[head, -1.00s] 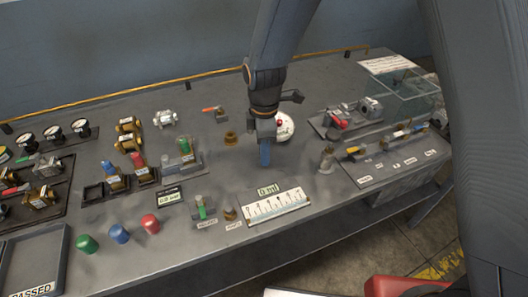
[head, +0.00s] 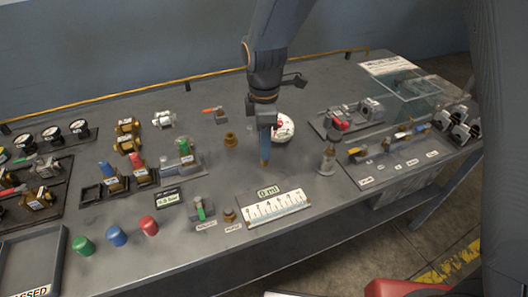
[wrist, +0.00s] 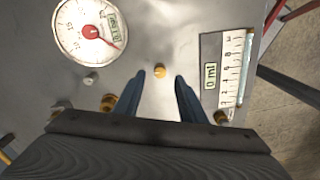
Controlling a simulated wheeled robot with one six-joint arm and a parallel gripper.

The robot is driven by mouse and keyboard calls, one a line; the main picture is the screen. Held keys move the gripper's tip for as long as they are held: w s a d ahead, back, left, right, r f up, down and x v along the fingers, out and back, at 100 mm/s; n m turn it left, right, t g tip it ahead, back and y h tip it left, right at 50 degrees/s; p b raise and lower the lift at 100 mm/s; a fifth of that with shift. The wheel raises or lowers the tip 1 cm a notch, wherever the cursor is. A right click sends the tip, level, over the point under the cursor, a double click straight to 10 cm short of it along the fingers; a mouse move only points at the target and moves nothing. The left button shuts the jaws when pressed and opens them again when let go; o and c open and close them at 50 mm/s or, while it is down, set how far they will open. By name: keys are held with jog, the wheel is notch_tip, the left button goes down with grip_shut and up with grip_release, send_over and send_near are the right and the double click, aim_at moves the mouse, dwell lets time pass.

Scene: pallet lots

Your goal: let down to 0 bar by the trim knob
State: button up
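A small brass knob (wrist: 160,70), seemingly the trim knob, stands on the bench between and just beyond my fingertips in the wrist view. My gripper (wrist: 159,77) is open, with a gap on either side of the knob. In the head view my gripper (head: 265,148) points straight down, with the knob (head: 265,159) showing at its lower end. The round white gauge (wrist: 92,28) with a red needle has a small digital display too small to read surely. It also stands behind my gripper in the head view (head: 283,128).
A scale board (head: 275,207) reading 0 ml lies in front of my gripper. Brass fittings (head: 230,140) and (head: 229,215) stand to the left. A metal post (head: 328,160) stands to the right. A small bar display (head: 168,198) lies further left. Bare bench surrounds the knob.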

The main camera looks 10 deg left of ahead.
jog(key=shift+r+b, duration=0.3)
jog(key=shift+r, duration=1.5)
